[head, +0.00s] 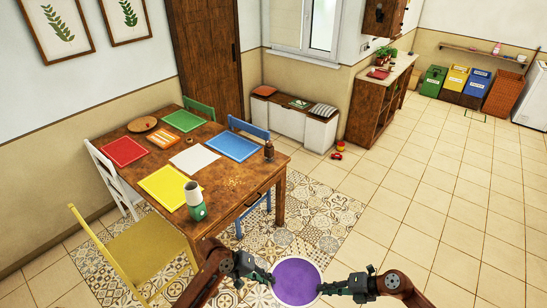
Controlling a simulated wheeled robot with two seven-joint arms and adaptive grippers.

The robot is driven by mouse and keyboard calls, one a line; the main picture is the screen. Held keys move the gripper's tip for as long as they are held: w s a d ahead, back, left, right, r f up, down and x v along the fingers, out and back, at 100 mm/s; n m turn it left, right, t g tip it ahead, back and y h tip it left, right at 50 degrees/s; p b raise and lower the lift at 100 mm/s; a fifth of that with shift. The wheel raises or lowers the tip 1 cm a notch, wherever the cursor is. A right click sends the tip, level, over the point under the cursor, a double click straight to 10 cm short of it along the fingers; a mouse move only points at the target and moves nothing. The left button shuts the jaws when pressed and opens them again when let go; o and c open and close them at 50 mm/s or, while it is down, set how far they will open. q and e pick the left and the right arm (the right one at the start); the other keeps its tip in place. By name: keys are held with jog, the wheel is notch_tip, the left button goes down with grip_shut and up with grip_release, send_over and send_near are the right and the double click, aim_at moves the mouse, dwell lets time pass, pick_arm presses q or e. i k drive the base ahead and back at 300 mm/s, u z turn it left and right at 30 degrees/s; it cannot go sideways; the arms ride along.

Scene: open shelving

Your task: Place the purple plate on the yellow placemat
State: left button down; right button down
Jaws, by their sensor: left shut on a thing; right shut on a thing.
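The purple plate (297,282) is in the air above the floor at the bottom middle of the head view. It is round with a pale rim. My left gripper (270,278) is shut on its left rim, and my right gripper (322,288) is shut on its right rim. The yellow placemat (168,187) lies flat on the near part of the wooden table (232,187), up and to the left of the plate.
Red (123,151), green (184,121), blue (232,145) and white (194,159) mats lie on the table. A yellow chair (140,250) stands at the near-left side.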

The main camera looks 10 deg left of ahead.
aim_at(177, 191)
jog(key=i, duration=2.35)
jog(key=u, duration=1.2)
jog(key=i, duration=0.65)
jog(key=u, duration=1)
jog(key=i, duration=0.5)
jog(key=u, duration=0.35)
